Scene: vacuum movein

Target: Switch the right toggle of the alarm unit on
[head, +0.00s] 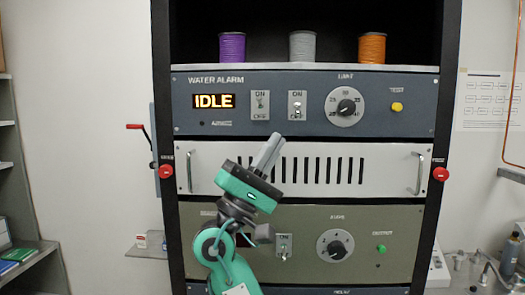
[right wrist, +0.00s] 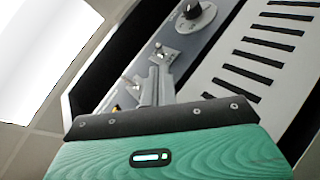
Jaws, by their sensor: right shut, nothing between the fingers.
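The alarm unit (head: 305,78) is a blue-grey rack panel labelled WATER ALARM, with a lit display (head: 214,101) reading IDLE. Its right toggle (head: 297,105) sits on a white ON/OFF plate; its small lever's position is hard to make out. The left toggle (head: 261,104) is beside it. My right gripper (head: 276,140) is shut and empty, its fingers pointing up, below the toggles in the head view. In the right wrist view, the fingers (right wrist: 161,75) reach up close to the right toggle (right wrist: 164,53); contact cannot be told. My left gripper is out of view.
A dial (head: 346,106) and a yellow button (head: 397,107) are right of the toggles. Below is a white vented panel (head: 350,150) with handles, then a green-grey unit (head: 390,225) with its own toggle and dial. Spools stand on top.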

